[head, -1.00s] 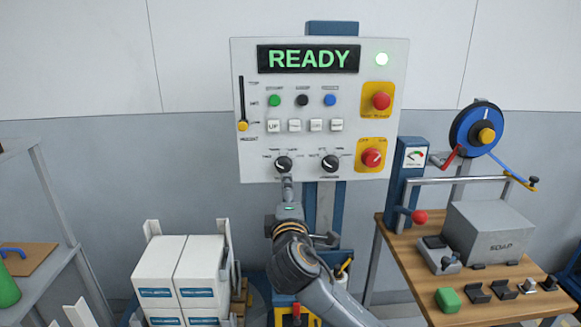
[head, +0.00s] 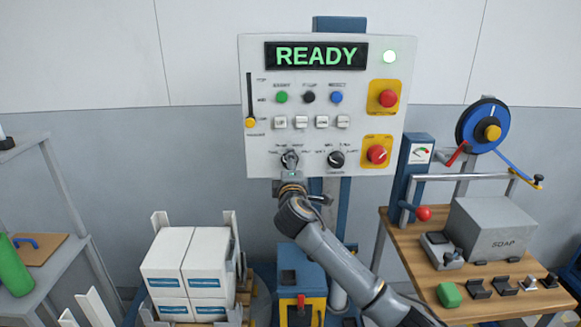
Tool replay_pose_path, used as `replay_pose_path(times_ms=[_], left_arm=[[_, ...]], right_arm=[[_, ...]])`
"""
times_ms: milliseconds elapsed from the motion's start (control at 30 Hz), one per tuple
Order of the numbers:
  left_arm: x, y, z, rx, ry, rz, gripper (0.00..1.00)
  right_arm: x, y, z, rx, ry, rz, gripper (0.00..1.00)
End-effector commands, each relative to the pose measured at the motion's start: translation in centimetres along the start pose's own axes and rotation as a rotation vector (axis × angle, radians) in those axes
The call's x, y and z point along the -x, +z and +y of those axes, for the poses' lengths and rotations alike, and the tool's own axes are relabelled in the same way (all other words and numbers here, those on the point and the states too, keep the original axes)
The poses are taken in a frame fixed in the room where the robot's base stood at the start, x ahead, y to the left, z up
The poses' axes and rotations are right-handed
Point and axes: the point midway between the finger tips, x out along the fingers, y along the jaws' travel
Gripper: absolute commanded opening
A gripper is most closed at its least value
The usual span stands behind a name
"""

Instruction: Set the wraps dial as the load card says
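The control panel (head: 258,165) stands upright in the head view, with two black dials at its lower edge. The left dial (head: 290,155) is mostly covered by my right gripper (head: 290,162). The right dial (head: 336,159) is uncovered. The lettering around both dials is too small to read, so I cannot tell which is the wraps dial. My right gripper is at the left dial, its arm coming from the lower right. Its fingers are too small and overlapped to show whether they grip the knob. No readable load card is in view. My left gripper is not in view.
A red button (head: 388,98) and a red switch (head: 376,154) sit on the panel's right. Stacked white boxes (head: 168,250) stand lower left; a wooden bench (head: 405,247) stands at right.

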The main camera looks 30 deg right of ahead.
Motion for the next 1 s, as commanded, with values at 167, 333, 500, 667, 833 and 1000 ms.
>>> replay_pose_path(times_ms=[167, 333, 500, 667, 833, 1000], left_arm=[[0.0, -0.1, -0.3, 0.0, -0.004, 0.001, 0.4], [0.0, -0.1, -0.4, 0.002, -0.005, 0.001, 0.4], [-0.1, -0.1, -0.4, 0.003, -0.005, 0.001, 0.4], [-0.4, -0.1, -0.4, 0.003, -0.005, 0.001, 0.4], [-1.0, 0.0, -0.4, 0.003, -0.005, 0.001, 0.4], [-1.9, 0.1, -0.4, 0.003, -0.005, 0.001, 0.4]], right_arm=[[0.0, 0.0, 0.0, 0.0, 0.0, 0.0, 0.38], [0.0, 0.0, 0.0, 0.0, 0.0, 0.0, 0.06], [0.0, 0.0, -0.1, -0.007, -0.001, 0.0, 0.06], [0.0, 0.0, -0.1, -0.048, -0.001, -0.001, 0.06], [0.0, 0.0, -0.2, -0.144, -0.001, -0.002, 0.06], [0.1, 0.0, -0.3, -0.285, -0.001, -0.002, 0.06]])
